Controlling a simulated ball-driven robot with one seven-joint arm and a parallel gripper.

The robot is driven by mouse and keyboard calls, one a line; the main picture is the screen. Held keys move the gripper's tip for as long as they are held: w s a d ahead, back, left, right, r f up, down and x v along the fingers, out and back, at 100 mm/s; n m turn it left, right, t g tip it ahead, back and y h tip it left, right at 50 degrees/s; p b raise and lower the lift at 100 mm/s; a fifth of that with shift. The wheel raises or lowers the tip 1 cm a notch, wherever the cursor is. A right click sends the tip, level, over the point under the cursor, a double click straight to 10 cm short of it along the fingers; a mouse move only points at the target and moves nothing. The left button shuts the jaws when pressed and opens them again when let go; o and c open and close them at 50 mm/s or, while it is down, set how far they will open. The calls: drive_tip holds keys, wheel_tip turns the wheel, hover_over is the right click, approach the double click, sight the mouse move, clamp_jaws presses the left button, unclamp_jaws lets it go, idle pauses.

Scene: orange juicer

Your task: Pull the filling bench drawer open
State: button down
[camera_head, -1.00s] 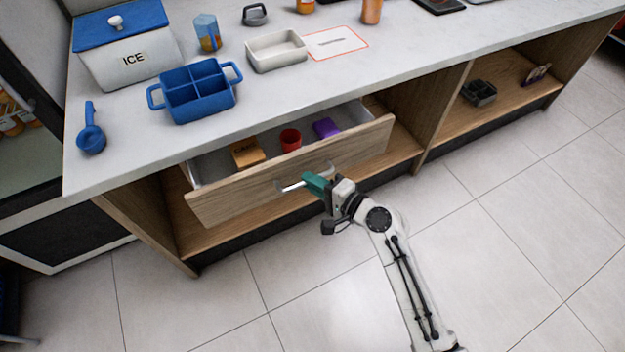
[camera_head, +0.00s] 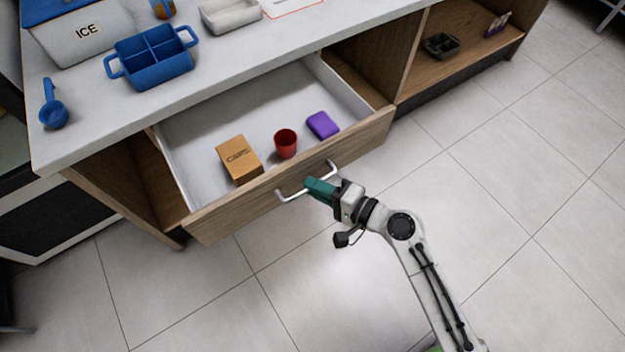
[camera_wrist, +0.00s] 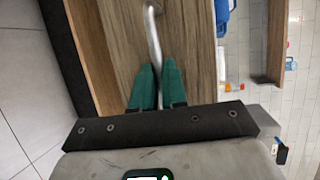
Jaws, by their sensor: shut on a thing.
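The filling bench drawer (camera_head: 222,222) stands well out from the bench, with its white inside showing. In it are a box marked CAPS (camera_head: 240,160), a red cup (camera_head: 286,143) and a purple block (camera_head: 322,125). My gripper (camera_head: 311,188) has its green fingers closed around the metal bar handle (camera_head: 290,196) on the drawer front. In the wrist view the handle (camera_wrist: 152,40) runs down between the two green fingers (camera_wrist: 157,88). The exact contact on the bar is hidden by the fingers.
The bench top (camera_head: 80,145) holds an ice box (camera_head: 80,38), a blue divided caddy (camera_head: 152,62), a blue scoop (camera_head: 53,110) and a white tray (camera_head: 230,14). An open shelf (camera_head: 450,65) lies to the right. The tiled floor (camera_head: 480,190) before the bench is clear.

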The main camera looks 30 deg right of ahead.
drive_tip(key=c, duration=1.2)
unclamp_jaws()
drive_tip(key=b+v, duration=0.1)
drive_tip(key=v, duration=0.9)
drive_tip(key=shift+s+d, duration=0.15)
drive_tip(key=shift+s, duration=0.25)
drive_tip(key=s+a+f+n+g+p, duration=0.1)
drive_tip(key=s+a+n+g+p, duration=0.3)
drive_tip(key=n+g, duration=0.55)
drive_tip(key=s+d+r+n+g+h+p, duration=0.1)
drive_tip(key=s+d+h, duration=0.1)
drive_tip(key=s+d+r+n+g+h+p, duration=0.1)
drive_tip(key=s+d+n+h+p, duration=0.1)
drive_tip(key=s+d+r+n+g+h+p, duration=0.1)
drive_tip(key=s+d+r+g+h, duration=0.1)
drive_tip(key=d, duration=0.1)
drive_tip(key=shift+n, duration=0.25)
